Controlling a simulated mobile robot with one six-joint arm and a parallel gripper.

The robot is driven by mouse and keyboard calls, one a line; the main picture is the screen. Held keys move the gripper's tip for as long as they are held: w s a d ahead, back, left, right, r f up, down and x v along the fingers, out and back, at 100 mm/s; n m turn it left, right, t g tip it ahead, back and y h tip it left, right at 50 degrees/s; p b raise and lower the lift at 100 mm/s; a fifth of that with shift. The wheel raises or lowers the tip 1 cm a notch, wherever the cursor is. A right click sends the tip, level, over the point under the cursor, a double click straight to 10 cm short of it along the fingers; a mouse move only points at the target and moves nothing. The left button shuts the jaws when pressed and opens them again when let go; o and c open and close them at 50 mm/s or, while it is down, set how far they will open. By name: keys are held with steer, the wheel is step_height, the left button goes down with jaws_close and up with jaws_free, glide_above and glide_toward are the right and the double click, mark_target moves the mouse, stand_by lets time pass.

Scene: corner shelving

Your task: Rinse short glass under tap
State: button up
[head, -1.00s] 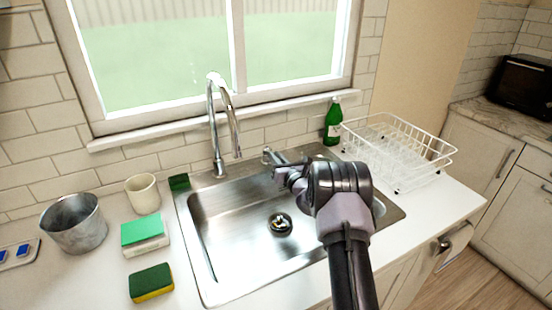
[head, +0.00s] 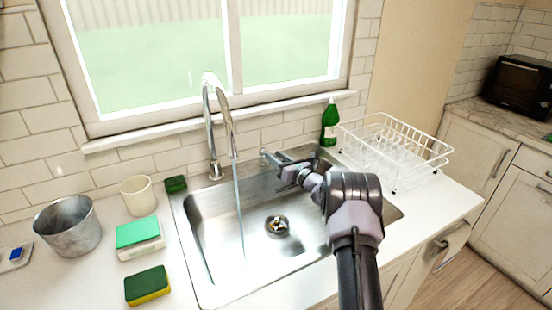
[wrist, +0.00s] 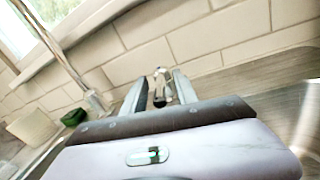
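The chrome tap (head: 213,135) stands behind the sink (head: 215,255), with a thin stream of water (head: 238,205) falling from its spout into the basin. A small chrome lever (wrist: 160,85) is between the fingers of my gripper (wrist: 161,92) in the wrist view, with gaps beside it; my fingers are apart. In the head view my gripper (head: 280,162) is at the sink's back edge, right of the tap. I cannot pick out a short glass for certain; clear glassware (head: 392,150) sits in the dish rack.
The white wire dish rack (head: 437,152) and a green bottle (head: 329,122) are right of the sink. Left of it are a metal bucket (head: 68,228), a cream cup (head: 138,196), a green-topped box (head: 140,238) and sponges (head: 148,285). The basin is clear around the drain (head: 277,225).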

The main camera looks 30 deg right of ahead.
steer(key=p+v, duration=0.4)
steer(key=v, duration=1.3)
steer(key=shift+s, duration=0.25)
